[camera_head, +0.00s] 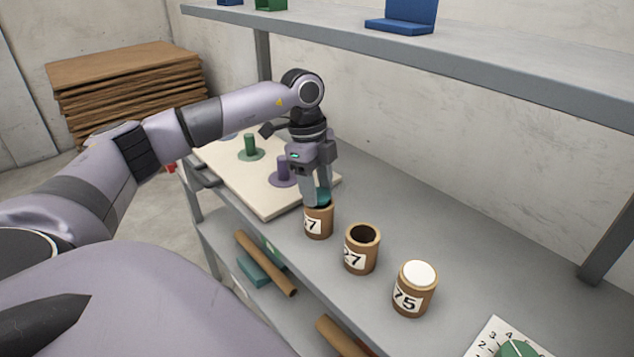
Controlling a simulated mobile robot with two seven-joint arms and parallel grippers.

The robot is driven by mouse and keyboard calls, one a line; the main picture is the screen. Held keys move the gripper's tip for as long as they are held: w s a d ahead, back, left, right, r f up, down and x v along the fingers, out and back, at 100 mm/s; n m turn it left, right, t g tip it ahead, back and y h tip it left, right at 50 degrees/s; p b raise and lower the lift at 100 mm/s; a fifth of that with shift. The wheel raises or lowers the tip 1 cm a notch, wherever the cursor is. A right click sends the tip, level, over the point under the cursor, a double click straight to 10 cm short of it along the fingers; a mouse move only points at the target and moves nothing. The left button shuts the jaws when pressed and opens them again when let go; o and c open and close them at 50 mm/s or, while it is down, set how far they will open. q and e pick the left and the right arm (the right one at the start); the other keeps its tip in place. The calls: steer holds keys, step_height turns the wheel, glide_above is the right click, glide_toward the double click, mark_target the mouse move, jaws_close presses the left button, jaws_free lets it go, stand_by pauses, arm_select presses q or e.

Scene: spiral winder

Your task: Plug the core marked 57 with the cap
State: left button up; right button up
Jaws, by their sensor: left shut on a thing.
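My left gripper (318,197) points down over the leftmost brown cardboard core (319,224). It is shut on a teal cap (323,194), which is partly hidden between the fingers. The cap is at the core's mouth; I cannot tell whether it is seated in it. This core's label shows a 7, with the digit before it only partly visible. A second core (361,250), open at the top, has a label that seems to read 27. A third core (413,291), marked 75, has a white top. My right gripper is not in view.
A cream board (265,205) behind the gripper holds a green knobbed piece (250,148) and a purple one (283,172). An upper shelf (450,65) overhangs the grey bench (480,270). Brown tubes lie below.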

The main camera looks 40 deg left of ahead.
arm_select(q)
steer(key=shift+f, duration=0.1)
steer(key=o, duration=0.9)
steer(key=shift+o, duration=0.8)
steer(key=shift+r, duration=0.45)
steer(key=r, duration=0.4)
steer(key=a+r, duration=0.1)
steer(key=r, duration=0.1)
steer(key=shift+s+r, duration=0.1)
steer(key=shift+s, duration=0.15)
